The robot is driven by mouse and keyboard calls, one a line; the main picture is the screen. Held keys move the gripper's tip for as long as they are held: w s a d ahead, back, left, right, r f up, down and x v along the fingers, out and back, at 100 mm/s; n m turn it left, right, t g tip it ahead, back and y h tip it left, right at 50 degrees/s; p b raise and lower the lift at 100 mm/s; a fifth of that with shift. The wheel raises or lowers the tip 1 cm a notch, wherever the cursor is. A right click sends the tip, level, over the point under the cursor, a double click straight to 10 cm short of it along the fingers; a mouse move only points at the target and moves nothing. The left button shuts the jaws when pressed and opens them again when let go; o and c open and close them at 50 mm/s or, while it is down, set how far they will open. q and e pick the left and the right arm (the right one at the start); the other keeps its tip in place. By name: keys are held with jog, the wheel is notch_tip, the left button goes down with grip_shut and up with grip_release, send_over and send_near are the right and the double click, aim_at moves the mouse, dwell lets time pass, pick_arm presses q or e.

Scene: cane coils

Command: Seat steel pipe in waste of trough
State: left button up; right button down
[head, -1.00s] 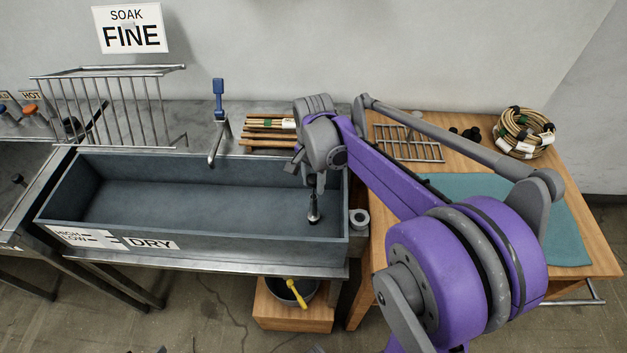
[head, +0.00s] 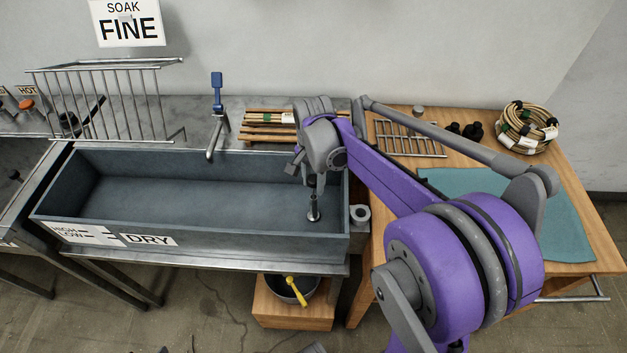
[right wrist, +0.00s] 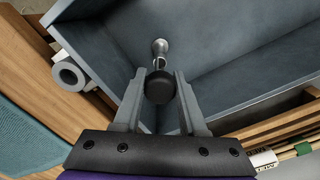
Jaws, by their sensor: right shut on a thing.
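The grey trough (head: 180,195) has a steel waste (head: 313,217) in its floor at the right end. My right gripper (right wrist: 160,82) points down into the trough. It is shut on the steel pipe, around its dark rounded top (right wrist: 158,90). The pipe (head: 314,204) looks upright in the head view, with its lower end at the waste. In the right wrist view the steel waste (right wrist: 160,46) shows just beyond the dark top. I cannot tell how deep the pipe sits in it. My left gripper is not in view.
A tap (head: 216,120) and slatted wood (head: 268,127) stand behind the trough. A wire rack (head: 110,105) is at the left. The wooden table (head: 400,170) at right bears a teal mat (head: 560,220) and cane coils (head: 526,128). The trough's left part is clear.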

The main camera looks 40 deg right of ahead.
jog(key=shift+f, duration=0.4)
jog(key=shift+c, duration=1.9)
grip_release()
jog(key=shift+r, duration=0.1)
notch_tip(320, 180, up, 11)
jog(key=shift+f, duration=0.1)
